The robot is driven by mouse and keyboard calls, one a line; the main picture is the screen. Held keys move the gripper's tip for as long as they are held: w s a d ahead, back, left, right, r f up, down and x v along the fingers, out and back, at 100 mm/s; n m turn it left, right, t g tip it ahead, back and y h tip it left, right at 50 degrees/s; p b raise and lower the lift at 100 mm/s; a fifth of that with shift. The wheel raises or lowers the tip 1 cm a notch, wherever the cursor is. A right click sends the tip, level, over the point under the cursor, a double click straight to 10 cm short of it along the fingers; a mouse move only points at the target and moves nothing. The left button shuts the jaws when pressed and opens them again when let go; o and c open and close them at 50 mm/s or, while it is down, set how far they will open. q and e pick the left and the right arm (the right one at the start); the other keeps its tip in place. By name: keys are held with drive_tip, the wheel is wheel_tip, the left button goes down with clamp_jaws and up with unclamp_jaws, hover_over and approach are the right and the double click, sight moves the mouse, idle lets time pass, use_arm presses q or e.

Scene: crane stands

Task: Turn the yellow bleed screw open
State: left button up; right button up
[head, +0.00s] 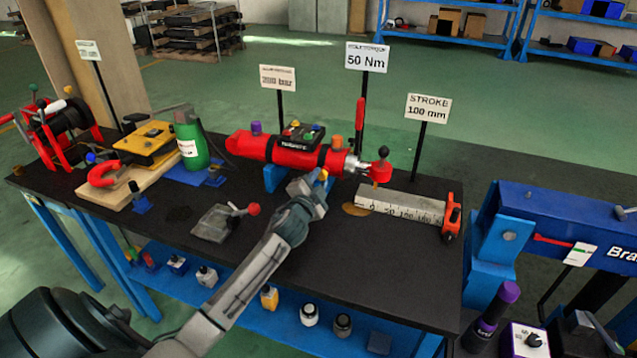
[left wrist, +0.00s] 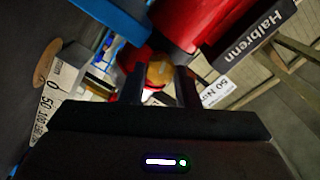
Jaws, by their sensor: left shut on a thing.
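The yellow bleed screw (head: 324,173) is a small knob at the front of the red cylinder (head: 262,147), near its right end. It is mostly hidden behind my gripper in the head view. In the left wrist view the yellow bleed screw (left wrist: 159,70) shows as a rounded knob between the two dark fingers. My left gripper (head: 320,181) reaches up to it from the front of the bench. It is shut on the screw, with one finger on each side (left wrist: 158,84). My right gripper is in neither view.
A grey plate with a red-knobbed handle (head: 222,220) lies to the left. The black bench top (head: 330,262) is clear in front.

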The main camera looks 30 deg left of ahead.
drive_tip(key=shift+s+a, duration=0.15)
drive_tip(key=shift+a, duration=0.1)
use_arm(q)
drive_tip(key=o, duration=1)
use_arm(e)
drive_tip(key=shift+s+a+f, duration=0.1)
use_arm(q)
drive_tip(key=b+v, duration=0.2)
drive_tip(key=v, duration=0.9)
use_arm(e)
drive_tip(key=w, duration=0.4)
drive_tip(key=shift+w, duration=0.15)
use_arm(q)
drive_tip(key=shift+w, duration=0.1)
drive_tip(key=shift+f, duration=0.1)
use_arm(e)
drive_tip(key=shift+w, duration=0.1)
